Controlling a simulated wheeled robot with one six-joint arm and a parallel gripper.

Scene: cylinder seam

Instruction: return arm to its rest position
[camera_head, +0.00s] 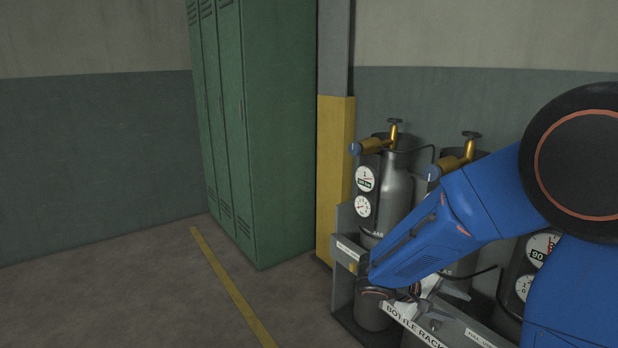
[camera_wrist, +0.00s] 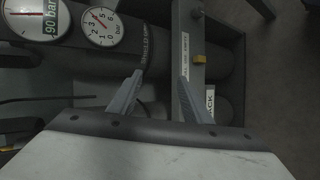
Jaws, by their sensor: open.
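My blue arm (camera_head: 440,225) reaches in from the right in the head view, in front of the bottle rack. My gripper (camera_head: 415,298) is low by the rack's front rail. In the wrist view my gripper (camera_wrist: 160,97) shows two grey fingers spread apart with nothing held between them. A cylinder and a grey rail lie beyond the fingers; I cannot tell whether the fingers touch them.
The bottle rack (camera_head: 345,250) holds dark gas cylinders (camera_head: 397,190) with brass valves and gauges (camera_head: 364,180). A yellow-based column (camera_head: 335,165) and green lockers (camera_head: 270,130) stand left of it. The floor (camera_head: 130,285) at left is clear, with a yellow line (camera_head: 230,285).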

